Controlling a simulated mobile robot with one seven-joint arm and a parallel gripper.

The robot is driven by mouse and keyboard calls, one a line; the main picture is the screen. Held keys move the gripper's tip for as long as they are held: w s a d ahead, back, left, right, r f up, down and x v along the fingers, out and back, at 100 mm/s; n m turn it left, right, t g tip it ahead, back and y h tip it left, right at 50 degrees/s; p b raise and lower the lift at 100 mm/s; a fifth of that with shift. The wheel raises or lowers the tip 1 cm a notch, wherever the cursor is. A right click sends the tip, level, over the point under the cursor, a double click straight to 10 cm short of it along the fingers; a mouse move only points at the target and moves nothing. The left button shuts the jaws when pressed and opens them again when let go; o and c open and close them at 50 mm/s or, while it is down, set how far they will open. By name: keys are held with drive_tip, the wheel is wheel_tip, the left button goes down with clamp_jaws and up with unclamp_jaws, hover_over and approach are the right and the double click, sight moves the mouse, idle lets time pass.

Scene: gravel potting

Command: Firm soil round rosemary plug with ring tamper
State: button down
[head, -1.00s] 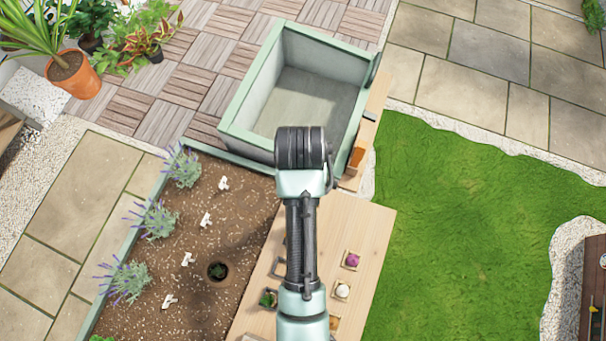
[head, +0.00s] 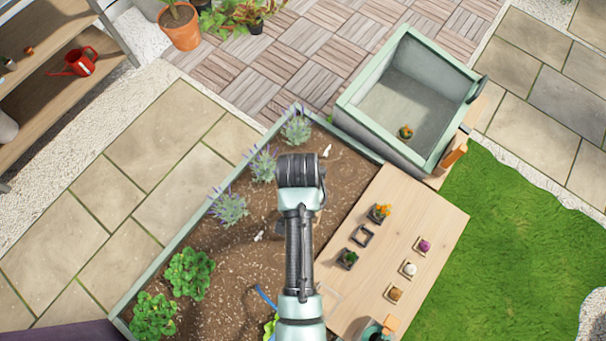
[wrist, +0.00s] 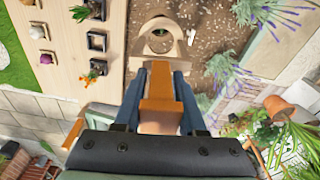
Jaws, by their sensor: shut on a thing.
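In the wrist view my gripper (wrist: 160,88) is shut on the orange-brown handle of the ring tamper (wrist: 160,22), with one blue finger on each side. The tamper's pale wooden ring lies beyond the fingertips, over the brown soil (wrist: 202,15). Through the ring opening I see dark soil and a small bit of green, which looks like the rosemary plug (wrist: 160,32). I cannot tell whether the ring touches the soil. In the head view my arm hides the gripper, the tamper and the plug; the soil bed (head: 235,262) shows around it.
Lavender (head: 229,207) and leafy plants (head: 190,273) line the bed's left edge. A wooden table (head: 432,205) with several small potted plants and an empty square holder (head: 361,236) stands to the right.

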drive_tip(key=shift+s+r+m+p, duration=0.1)
drive_tip(key=shift+s+m+p, duration=0.1)
drive_tip(key=shift+m+p, duration=0.35)
drive_tip(key=shift+s+a+f, duration=0.1)
drive_tip(key=shift+f, duration=0.15)
wheel_tip(320, 180, down, 4)
drive_tip(key=b, duration=0.5)
drive_tip(key=shift+f, duration=0.25)
drive_tip(key=shift+f+b, duration=1.8)
drive_tip(key=shift+f, duration=0.8)
drive_tip(key=shift+f+b, duration=0.35)
drive_tip(key=shift+f, duration=0.25)
drive_tip(key=shift+s+f, duration=0.2)
